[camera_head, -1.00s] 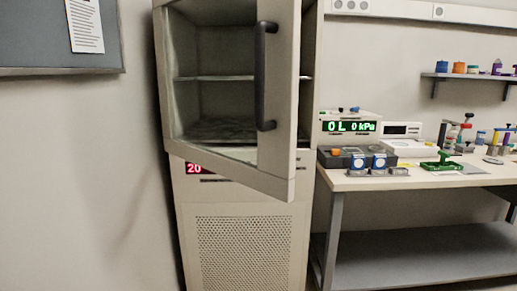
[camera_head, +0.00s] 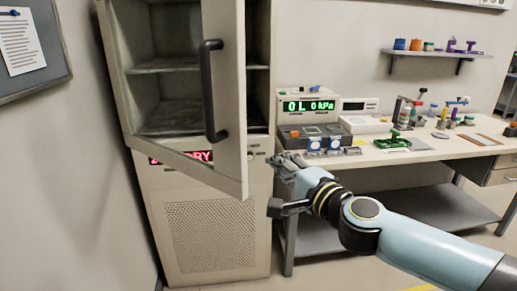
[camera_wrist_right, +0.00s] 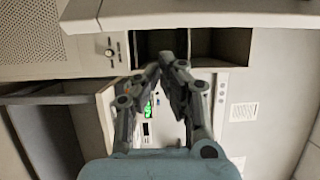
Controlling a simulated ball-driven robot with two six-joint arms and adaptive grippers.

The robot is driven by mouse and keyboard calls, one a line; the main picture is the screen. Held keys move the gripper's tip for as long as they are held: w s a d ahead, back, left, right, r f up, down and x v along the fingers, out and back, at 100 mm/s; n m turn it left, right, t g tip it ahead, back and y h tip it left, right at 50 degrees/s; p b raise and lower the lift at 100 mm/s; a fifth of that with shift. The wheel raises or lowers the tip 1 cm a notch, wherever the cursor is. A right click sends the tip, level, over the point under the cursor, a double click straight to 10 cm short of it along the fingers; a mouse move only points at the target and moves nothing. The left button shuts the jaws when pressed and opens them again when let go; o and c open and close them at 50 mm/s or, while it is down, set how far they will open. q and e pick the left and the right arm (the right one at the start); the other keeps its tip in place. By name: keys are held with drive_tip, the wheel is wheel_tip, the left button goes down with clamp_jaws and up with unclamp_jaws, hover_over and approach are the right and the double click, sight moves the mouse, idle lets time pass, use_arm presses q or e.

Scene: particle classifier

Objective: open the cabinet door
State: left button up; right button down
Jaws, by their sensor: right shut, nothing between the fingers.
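The cabinet (camera_head: 262,50) stands at the left in the head view. Its pale door (camera_head: 231,110) is swung partly open, and shelves show inside. The dark vertical handle (camera_head: 211,90) is on the door's face, with nothing holding it. My right gripper (camera_head: 284,161) is to the right of the door's lower part, below the handle, and apart from the handle. In the wrist view my right gripper (camera_wrist_right: 163,72) has its fingertips together with nothing between them. Whether it touches the door cannot be told. My left gripper is not in view.
A workbench (camera_head: 455,150) stands right of the cabinet, with a pressure display (camera_head: 308,105), a green tool (camera_head: 393,139) and several small items. A wall shelf (camera_head: 440,54) hangs above. A notice board (camera_head: 50,40) is on the left wall. Floor shows in front.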

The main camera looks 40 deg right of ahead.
sight(242, 152)
drive_tip(key=w, duration=0.3)
drive_tip(key=w+a, duration=0.1)
drive_tip(key=w, duration=0.2)
drive_tip(key=w+a+p, duration=0.1)
drive_tip(key=w, duration=0.2)
drive_tip(key=shift+f, duration=0.1)
drive_tip(key=shift+a, duration=0.4)
